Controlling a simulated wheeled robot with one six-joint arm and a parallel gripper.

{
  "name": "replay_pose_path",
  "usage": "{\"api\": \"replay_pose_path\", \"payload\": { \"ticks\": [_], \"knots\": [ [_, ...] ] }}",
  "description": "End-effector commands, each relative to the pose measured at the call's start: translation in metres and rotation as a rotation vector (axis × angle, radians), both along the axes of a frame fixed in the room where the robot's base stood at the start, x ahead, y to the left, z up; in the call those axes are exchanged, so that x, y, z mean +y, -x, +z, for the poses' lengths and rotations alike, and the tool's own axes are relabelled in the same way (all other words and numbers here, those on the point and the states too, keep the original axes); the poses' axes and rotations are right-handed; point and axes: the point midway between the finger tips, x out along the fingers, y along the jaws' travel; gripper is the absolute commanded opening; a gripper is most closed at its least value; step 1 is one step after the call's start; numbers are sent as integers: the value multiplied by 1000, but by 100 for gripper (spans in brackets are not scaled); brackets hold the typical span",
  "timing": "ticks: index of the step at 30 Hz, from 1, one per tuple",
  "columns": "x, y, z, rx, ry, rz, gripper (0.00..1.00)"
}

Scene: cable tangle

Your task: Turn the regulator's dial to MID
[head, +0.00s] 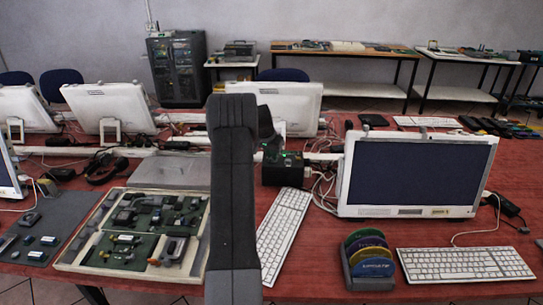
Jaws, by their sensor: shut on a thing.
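The regulator looks to be the dark box (286,170) with a small green light on top, on the red table behind the white keyboard. My gripper (272,152) is small and dark in the head view, pointing down at the left part of the box's top, partly behind my own arm. It is shut on what appears to be the dial. The dial itself, its marks and its setting are hidden or too small to read.
A monitor (415,175) stands right of the box, with loose cables between. A white keyboard (284,232) lies in front. A rack of coloured discs (369,262) stands near the front edge.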

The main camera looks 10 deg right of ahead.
Motion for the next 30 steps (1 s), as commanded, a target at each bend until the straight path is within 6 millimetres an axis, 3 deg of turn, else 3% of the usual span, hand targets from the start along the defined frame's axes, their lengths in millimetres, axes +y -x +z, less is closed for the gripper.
{"api": "replay_pose_path", "payload": {
  "ticks": [15,30],
  "knots": [
    [-3,2,1,-2,0,352,0],
    [-4,2,1,-1,1,437,0]
  ]
}}
